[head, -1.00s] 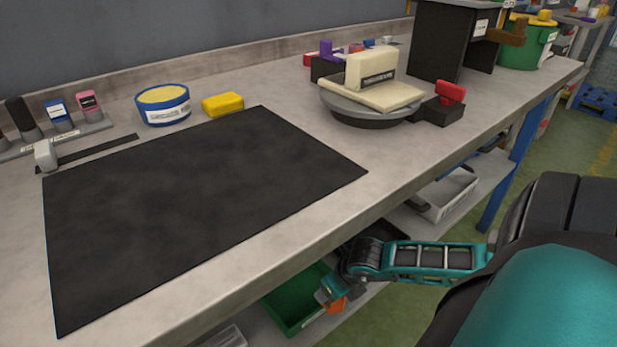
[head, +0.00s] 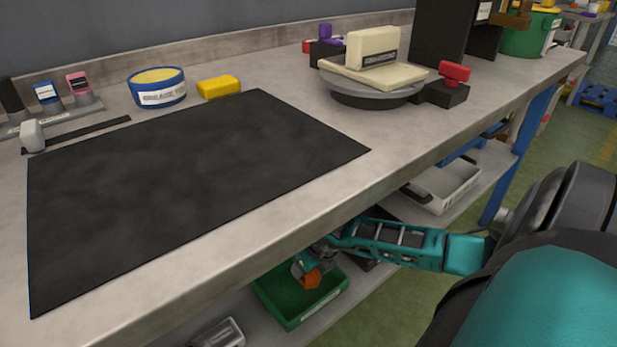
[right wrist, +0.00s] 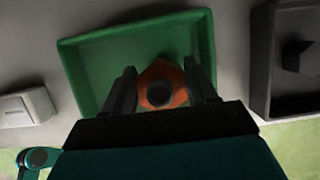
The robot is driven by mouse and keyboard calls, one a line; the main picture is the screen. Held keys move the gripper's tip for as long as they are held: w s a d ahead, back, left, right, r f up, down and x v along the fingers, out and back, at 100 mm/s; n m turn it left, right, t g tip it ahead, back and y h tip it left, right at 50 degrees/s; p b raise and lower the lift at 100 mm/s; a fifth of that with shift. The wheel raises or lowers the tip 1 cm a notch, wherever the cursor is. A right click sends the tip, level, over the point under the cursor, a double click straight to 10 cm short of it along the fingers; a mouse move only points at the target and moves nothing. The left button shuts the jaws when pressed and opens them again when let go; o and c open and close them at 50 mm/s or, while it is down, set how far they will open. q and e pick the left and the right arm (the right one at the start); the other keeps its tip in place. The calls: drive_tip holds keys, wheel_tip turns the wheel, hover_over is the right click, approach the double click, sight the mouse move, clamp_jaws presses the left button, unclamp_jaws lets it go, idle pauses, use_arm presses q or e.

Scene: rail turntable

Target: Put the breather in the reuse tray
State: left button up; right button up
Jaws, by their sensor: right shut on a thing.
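The breather looks to be the orange piece with a dark round centre (right wrist: 161,86) between the fingers of my right gripper (right wrist: 160,82). My right gripper is shut on it. In the head view the orange breather (head: 311,278) shows at the tip of my right gripper (head: 306,270), over a green tray (head: 292,322) on the shelf below the bench. The green tray also fills the middle of the right wrist view (right wrist: 75,58). I cannot read its label, nor tell whether the breather touches its floor. My left gripper is not in view.
A dark tray (right wrist: 263,70) stands right of the green one in the wrist view, a pale box (right wrist: 20,108) left of it. The bench edge (head: 250,225) overhangs the shelf. A white bin (head: 455,190) stands farther along. The black mat (head: 190,180) is bare.

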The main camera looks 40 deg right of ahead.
drive_tip(key=o, duration=1.1)
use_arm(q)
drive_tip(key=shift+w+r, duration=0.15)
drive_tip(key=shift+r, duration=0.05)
use_arm(e)
drive_tip(key=shift+o, duration=0.2)
drive_tip(key=p+v, duration=0.2)
drive_tip(key=v, duration=0.3)
drive_tip(key=shift+r+p, duration=0.3)
drive_tip(key=shift+p, duration=0.1)
use_arm(q)
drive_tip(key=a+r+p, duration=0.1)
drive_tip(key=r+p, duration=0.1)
drive_tip(key=p, duration=0.1)
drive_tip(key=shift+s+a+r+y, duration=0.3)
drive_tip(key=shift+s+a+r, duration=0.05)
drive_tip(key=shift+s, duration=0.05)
use_arm(e)
drive_tip(key=s+a, duration=0.1)
drive_tip(key=s, duration=1.1)
drive_tip(key=shift+a+f, duration=0.15)
drive_tip(key=shift+f, duration=0.05)
